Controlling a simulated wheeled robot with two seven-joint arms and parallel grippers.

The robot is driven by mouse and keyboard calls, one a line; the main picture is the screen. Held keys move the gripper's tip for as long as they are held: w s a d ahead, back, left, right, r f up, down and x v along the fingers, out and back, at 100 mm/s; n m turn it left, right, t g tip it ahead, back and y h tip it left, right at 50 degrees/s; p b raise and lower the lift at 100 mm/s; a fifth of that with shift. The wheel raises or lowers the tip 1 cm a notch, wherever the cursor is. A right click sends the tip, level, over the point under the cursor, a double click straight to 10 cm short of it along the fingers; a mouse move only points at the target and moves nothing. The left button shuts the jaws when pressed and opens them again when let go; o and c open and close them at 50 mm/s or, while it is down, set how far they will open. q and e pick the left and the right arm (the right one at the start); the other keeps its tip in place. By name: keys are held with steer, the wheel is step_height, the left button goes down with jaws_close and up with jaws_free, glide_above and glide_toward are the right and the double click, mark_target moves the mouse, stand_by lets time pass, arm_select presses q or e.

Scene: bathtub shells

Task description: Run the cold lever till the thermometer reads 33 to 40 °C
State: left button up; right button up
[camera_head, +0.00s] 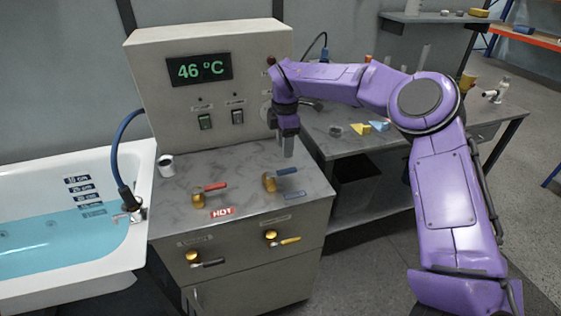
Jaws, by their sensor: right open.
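The thermometer display (199,69) on the upright panel reads 46 °C in green digits. The cold lever (286,172) has a blue handle on a brass valve and sits at the right of the grey counter top. The hot lever (209,188) has a red handle on a brass valve, left of it, with a red HOT label (222,212) in front. My right gripper (288,152) points down just above and behind the blue handle, apart from it as far as I can tell. It is open and empty. My left gripper is not in view.
A white bathtub (75,270) with blue water stands at the left, fed by a blue hose (121,150). A white cup (166,165) stands on the counter's left. Two front valves (195,257) sit below. A side table (400,150) with small blocks is behind my right arm.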

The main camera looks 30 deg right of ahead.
mark_target(283, 170)
steer(key=f, duration=0.2)
steer(key=f+p, duration=0.1)
steer(key=f, duration=0.2)
steer(key=f+p, duration=0.1)
steer(key=f, duration=0.2)
steer(key=shift+a+f, duration=0.15)
steer(key=shift+a, duration=0.1)
steer(key=shift+s, duration=0.1)
jaws_close()
